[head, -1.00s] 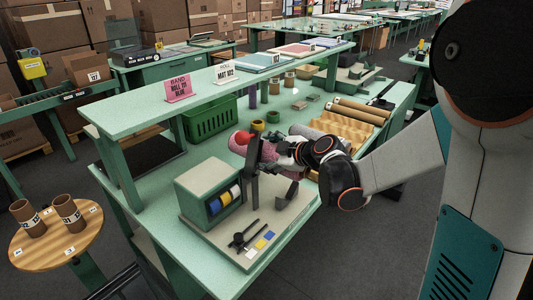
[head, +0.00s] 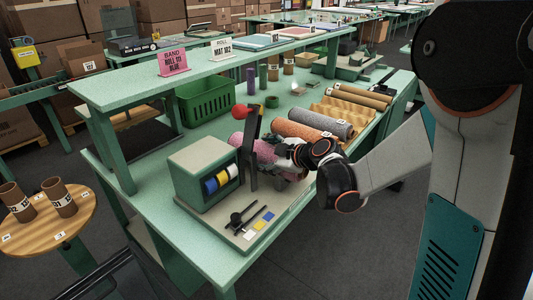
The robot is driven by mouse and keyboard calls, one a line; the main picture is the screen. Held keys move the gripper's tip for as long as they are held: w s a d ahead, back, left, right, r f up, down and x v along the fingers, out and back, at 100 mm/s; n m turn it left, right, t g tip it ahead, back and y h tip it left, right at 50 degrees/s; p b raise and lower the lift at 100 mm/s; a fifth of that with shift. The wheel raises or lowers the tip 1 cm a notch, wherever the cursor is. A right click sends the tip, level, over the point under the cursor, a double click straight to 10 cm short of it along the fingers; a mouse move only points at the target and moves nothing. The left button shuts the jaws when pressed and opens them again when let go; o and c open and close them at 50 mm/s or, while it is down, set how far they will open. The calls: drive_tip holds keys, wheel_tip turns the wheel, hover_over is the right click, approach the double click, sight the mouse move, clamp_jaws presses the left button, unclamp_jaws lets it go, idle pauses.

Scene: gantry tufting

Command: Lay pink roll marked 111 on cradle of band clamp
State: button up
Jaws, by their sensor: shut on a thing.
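The band clamp stands at the table's near end: a green box (head: 203,169) with several coloured band spools, a dark upright post (head: 251,147) and a red knob (head: 239,113) at its top. The pink roll (head: 239,140) lies level behind and beside the post, low at the cradle. My gripper (head: 279,157) is shut on the roll from the right. The roll's marking cannot be read. The cradle is mostly hidden behind the roll and gripper, so I cannot tell whether the roll touches it.
A grey roll (head: 321,122) and an orange roll (head: 302,133) lie on a wavy rack (head: 346,115) behind my gripper. A green basket (head: 205,100) stands behind the clamp. Colour swatches (head: 258,225) and a black tool (head: 238,217) lie on the clamp's base. A raised shelf runs along the left.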

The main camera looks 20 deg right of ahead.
drive_tip(key=shift+f, duration=0.2)
drive_tip(key=o, duration=1.3)
drive_tip(key=v, duration=1.2)
